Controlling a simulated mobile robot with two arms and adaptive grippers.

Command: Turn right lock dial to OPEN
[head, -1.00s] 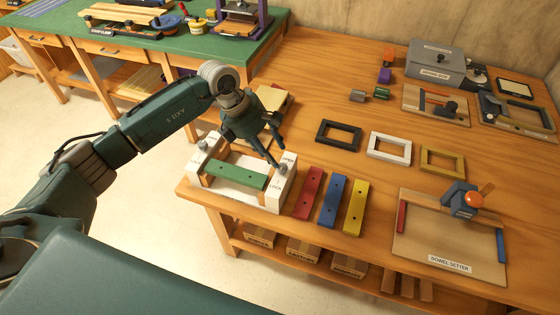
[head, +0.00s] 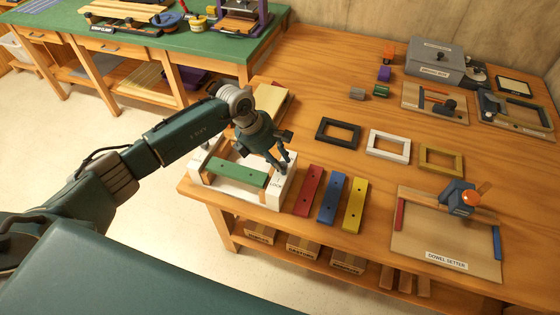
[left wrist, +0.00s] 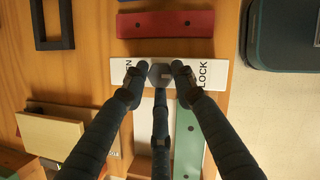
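The white fixture (head: 272,194) stands at the table's front left corner with a green bar (head: 236,174) lying across it. My left gripper (head: 282,170) is lowered over its right end block. In the left wrist view this block (left wrist: 120,72) has LOCK at the right and partly hidden lettering ending in N at the left. The grey right lock dial (left wrist: 160,73) sits between these labels. My left gripper's fingers (left wrist: 159,75) come down around the dial, very close to it; whether they press on it is unclear. The dial's pointing direction is unclear. My right gripper is out of view.
Red (head: 309,190), blue (head: 333,199) and yellow (head: 355,205) bars lie right of the fixture. Black (head: 338,146), white (head: 389,158) and olive (head: 441,170) frames lie behind them. A dowel-setter board (head: 430,235) is farther right.

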